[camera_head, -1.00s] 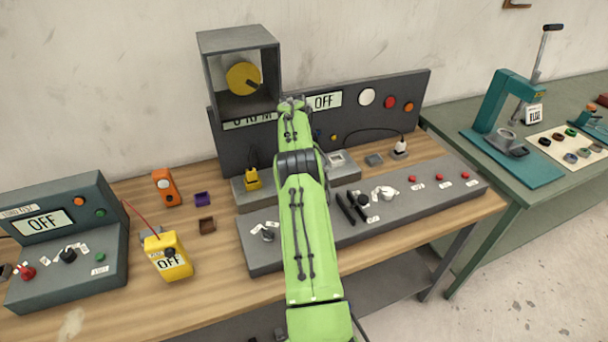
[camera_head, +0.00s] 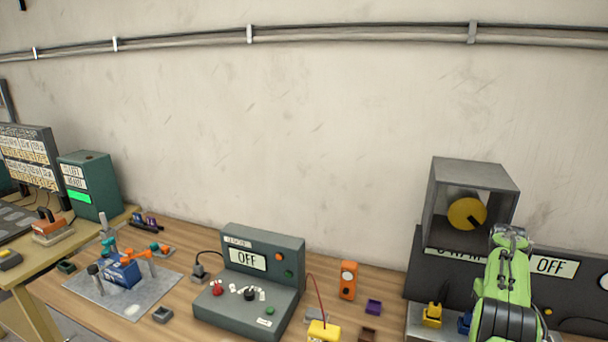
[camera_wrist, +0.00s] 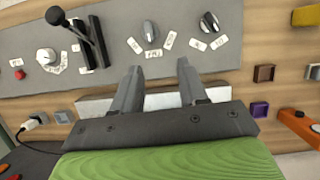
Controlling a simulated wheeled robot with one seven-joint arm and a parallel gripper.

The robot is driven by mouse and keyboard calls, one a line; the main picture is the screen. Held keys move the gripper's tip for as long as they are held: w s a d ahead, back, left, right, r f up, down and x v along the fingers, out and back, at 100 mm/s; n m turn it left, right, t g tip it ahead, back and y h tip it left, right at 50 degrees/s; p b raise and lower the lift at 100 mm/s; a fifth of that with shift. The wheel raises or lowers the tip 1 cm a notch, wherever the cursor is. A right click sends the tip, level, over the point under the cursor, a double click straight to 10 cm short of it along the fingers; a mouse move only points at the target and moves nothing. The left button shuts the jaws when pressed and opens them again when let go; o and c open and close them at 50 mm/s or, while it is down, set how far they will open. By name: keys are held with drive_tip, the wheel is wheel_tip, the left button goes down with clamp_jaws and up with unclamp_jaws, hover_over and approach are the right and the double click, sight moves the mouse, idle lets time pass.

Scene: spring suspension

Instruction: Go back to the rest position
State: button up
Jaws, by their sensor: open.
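My gripper (camera_wrist: 160,88) shows in the wrist view with its two grey fingers apart and nothing between them. It hangs over the grey control panel (camera_wrist: 110,25) with its knobs and a black lever. In the head view my green arm (camera_head: 503,285) reaches up at the right edge, in front of the dark machine (camera_head: 420,262) with the yellow disc (camera_head: 466,213) in its box. The fingers are hidden behind the arm there.
A grey-green console (camera_head: 245,313) reading OFF stands mid-bench. An orange meter (camera_head: 347,281), a purple block (camera_head: 373,307) and a yellow device (camera_head: 323,331) are near it. A blue item (camera_head: 121,272) sits on a metal plate at left.

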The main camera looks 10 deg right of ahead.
drive_tip(key=w+a+r+n+t+h, duration=0.2)
drive_tip(key=a+r, duration=1.1)
drive_tip(key=s+a+r+n+t, duration=0.1)
drive_tip(key=s+a+r+t, duration=0.35)
drive_tip(key=a, duration=0.75)
drive_tip(key=s+a+f+n+t, duration=0.1)
drive_tip(key=s+a+f, duration=0.1)
drive_tip(key=s+a, duration=0.3)
drive_tip(key=s+a+f+n+t, duration=0.1)
drive_tip(key=s+a, duration=0.4)
drive_tip(key=s, duration=0.6)
drive_tip(key=shift+s+a+f+n, duration=0.25)
drive_tip(key=shift+f+n, duration=0.15)
drive_tip(key=shift+f, duration=0.45)
